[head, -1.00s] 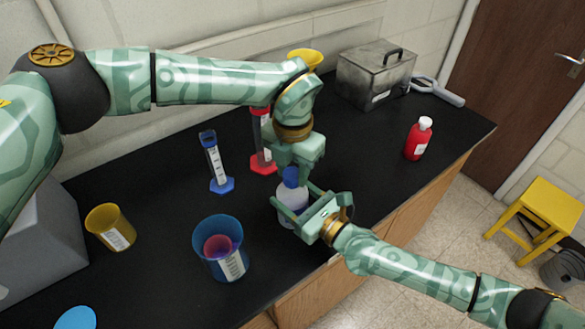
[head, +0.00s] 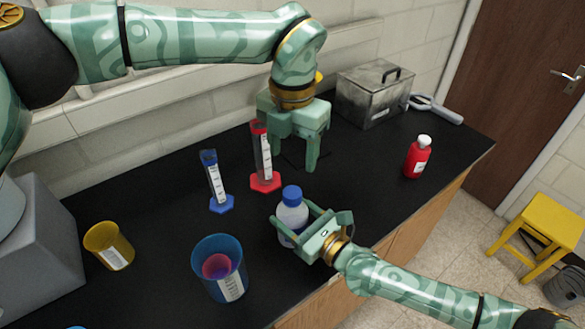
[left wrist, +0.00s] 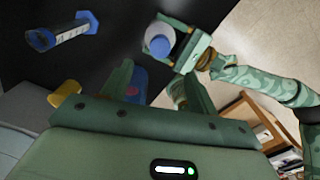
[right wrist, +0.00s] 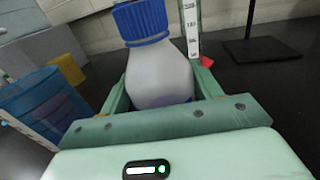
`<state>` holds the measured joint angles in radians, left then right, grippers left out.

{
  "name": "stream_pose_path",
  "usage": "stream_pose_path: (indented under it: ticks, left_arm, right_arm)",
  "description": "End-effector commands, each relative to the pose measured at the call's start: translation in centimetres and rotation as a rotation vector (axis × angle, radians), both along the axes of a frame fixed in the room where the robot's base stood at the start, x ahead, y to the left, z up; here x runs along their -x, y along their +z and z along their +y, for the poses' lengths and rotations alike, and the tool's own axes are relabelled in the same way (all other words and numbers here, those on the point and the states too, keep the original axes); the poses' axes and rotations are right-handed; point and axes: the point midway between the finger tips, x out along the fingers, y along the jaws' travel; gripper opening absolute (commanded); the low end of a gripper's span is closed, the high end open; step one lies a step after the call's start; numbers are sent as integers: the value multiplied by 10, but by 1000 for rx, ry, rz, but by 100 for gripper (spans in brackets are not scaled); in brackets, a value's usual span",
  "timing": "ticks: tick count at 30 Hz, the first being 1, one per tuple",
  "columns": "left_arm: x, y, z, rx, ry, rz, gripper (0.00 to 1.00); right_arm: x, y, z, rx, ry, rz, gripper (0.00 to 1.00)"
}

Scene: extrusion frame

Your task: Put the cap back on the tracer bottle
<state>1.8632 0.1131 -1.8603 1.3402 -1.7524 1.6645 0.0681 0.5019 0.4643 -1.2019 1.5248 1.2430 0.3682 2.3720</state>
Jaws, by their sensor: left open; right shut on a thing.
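The tracer bottle (head: 291,217) is pale and translucent, and stands upright near the bench's front edge. Its blue ribbed cap (head: 292,194) sits on its neck and looks level in the right wrist view (right wrist: 142,22). My right gripper (head: 297,212) is shut around the bottle's body. The bottle also fills the middle of the right wrist view (right wrist: 160,75). My left gripper (head: 293,160) is open and empty, above and behind the bottle, apart from the cap. The left wrist view shows the cap (left wrist: 160,46) beyond its fingers.
A blue cylinder (head: 214,182) and a red cylinder (head: 263,160) stand behind the bottle. A blue beaker (head: 216,275) and a yellow beaker (head: 112,248) are at left. A red bottle (head: 416,162) and a metal box (head: 370,98) stand at right. Bench between is clear.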

Motion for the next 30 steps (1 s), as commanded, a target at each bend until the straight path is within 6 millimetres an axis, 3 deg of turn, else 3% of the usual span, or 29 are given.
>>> stream_pose_path:
  ticks: [5,13,14,16,26,30]
  left_arm:
    - [0,14,0,1,0,1,59]
    - [0,15,0,0,0,1,59]
    - [0,15,0,0,0,1,59]
    - [0,15,0,0,0,1,59]
    - [0,15,0,0,-1,1,59]
    - [0,15,0,0,0,1,59]
  right_arm:
    - [0,-1,0,1,0,2,0]
    - [0,-1,0,1,0,2,0]
    - [0,-1,0,1,0,2,66]
    - [0,-1,0,1,0,2,86]
    - [1,0,-1,1,0,1,89]
    - [10,-1,-11,1,0,2,89]
